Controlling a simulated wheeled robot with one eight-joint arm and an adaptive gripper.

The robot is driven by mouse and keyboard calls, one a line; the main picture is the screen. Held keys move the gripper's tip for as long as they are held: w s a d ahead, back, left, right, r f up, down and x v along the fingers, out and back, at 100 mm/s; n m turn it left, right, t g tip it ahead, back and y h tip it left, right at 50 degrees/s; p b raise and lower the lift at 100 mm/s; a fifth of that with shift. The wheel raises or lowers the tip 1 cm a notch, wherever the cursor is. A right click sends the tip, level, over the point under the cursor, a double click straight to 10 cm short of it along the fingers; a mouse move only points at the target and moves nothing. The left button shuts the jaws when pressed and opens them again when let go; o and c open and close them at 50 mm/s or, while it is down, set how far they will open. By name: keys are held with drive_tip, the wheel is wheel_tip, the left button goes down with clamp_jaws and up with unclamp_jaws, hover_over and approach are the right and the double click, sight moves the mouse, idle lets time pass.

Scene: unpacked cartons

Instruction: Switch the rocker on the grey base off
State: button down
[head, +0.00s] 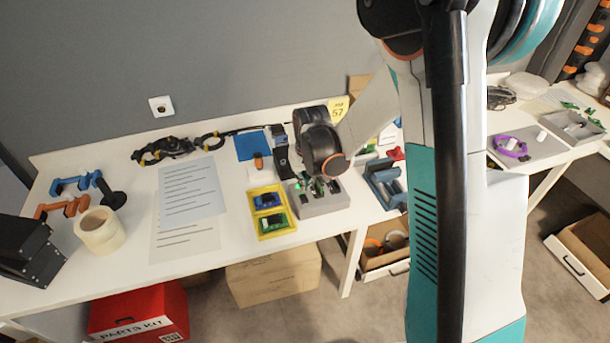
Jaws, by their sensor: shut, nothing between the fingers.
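The grey base (322,206) is a small box on the white table, right of the yellow tray. Small dark and green parts show on its top, with a bright green spot at its left. The rocker is too small and too covered to pick out, and I cannot tell its position. My gripper (309,185) is shut and empty, pointing down at the top of the grey base from my dark wrist. Whether the fingertips touch anything there cannot be told.
The yellow tray (256,190) holds a blue and a green part, close left of the base. A blue holder (386,184) stands at its right. Paper sheets (192,193), a tape roll (99,231) and a blue square (252,146) lie on the table (130,264). The front edge is near.

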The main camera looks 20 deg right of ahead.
sight(304, 198)
drive_tip(key=f, duration=0.1)
drive_tip(key=f+b, duration=0.1)
drive_tip(key=f, duration=0.1)
drive_tip(key=shift+s+f, duration=0.25)
drive_tip(key=shift+f, duration=0.1)
drive_tip(key=shift+f, duration=0.1)
drive_tip(key=shift+s+f+b, duration=0.3)
drive_tip(key=shift+f+b, duration=0.15)
drive_tip(key=shift+b, duration=0.25)
drive_tip(key=shift+r, duration=0.15)
drive_tip(key=shift+w, duration=0.15)
drive_tip(key=shift+w, duration=0.65)
